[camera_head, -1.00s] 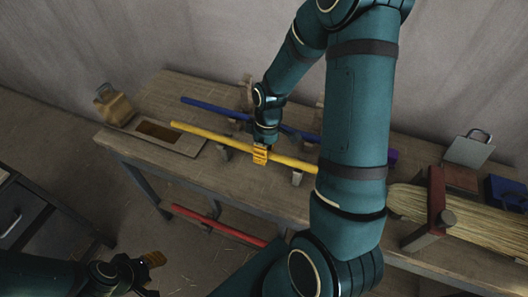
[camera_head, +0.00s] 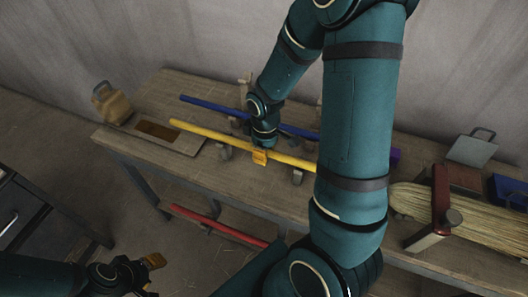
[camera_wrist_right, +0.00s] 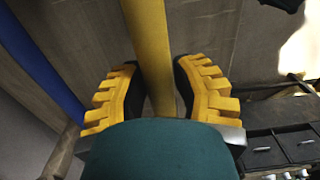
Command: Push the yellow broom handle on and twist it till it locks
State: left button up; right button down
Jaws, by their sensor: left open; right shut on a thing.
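The yellow broom handle (camera_head: 200,132) lies level along the bench, resting in low wooden supports. Its right end is hidden behind my right arm. My right gripper (camera_head: 259,157) is around the handle near its middle and shut on it. In the right wrist view the yellow handle (camera_wrist_right: 150,50) runs between the two yellow-padded fingers (camera_wrist_right: 163,98). The straw broom head (camera_head: 465,217) lies at the right, held by a red clamp (camera_head: 440,205). The joint between handle and head is hidden. My left gripper (camera_head: 150,270) is open and empty at the lower left, away from the bench.
A blue pole (camera_head: 205,106) lies behind the yellow one, and a red pole (camera_head: 215,224) lies below the bench front. A dark drawer cabinet (camera_head: 35,225) stands at left. Open floor lies between.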

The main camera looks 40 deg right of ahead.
jog(key=shift+s+d+h+b, duration=0.1)
jog(key=shift+d+h+b, duration=0.1)
jog(key=shift+h+b, duration=0.3)
jog(key=shift+c, duration=0.6)
grip_release()
jog(key=shift+s+d, duration=0.1)
jog(key=shift+o, duration=0.3)
jog(key=shift+a, duration=0.2)
